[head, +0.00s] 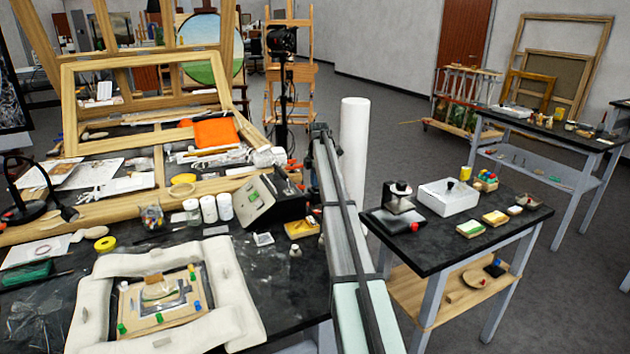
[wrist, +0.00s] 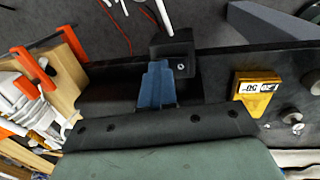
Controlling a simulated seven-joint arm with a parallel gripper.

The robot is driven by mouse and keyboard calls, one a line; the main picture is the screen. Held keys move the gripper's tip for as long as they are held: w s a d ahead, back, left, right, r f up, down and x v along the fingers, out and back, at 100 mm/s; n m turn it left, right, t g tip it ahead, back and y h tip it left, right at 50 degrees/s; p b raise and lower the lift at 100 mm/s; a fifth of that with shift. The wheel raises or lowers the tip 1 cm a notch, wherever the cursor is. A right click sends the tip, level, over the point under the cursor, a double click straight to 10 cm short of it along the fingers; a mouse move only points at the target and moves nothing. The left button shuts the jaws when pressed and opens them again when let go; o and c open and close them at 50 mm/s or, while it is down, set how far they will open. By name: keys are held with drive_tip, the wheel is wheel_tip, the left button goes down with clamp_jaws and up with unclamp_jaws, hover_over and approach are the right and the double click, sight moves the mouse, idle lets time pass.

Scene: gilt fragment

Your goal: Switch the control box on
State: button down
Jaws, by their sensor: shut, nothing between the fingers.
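The control box (head: 266,203) stands on the dark left table in the head view. It has a light sloped face with a small green patch and black sides. I cannot make out its switch or the switch's position. My gripper (wrist: 157,84) shows in the wrist view as narrow blue fingers, shut and empty, above my dark hand. A black surface lies close around the fingers, probably part of the control box; I cannot tell whether they touch it. In the head view my arm rises beside the box, and the fingers cannot be made out.
A yellow box (head: 301,229) sits near the table edge and also shows in the wrist view (wrist: 256,92). A white roll (head: 354,140) stands beyond my arm.

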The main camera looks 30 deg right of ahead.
sight(317, 188)
drive_tip(key=shift+s+r, duration=0.1)
drive_tip(key=shift+s, duration=0.65)
wheel_tip(317, 188, up, 14)
drive_tip(key=s, duration=0.2)
idle(0.4)
drive_tip(key=shift+w, duration=0.1)
drive_tip(key=shift+w, duration=0.65)
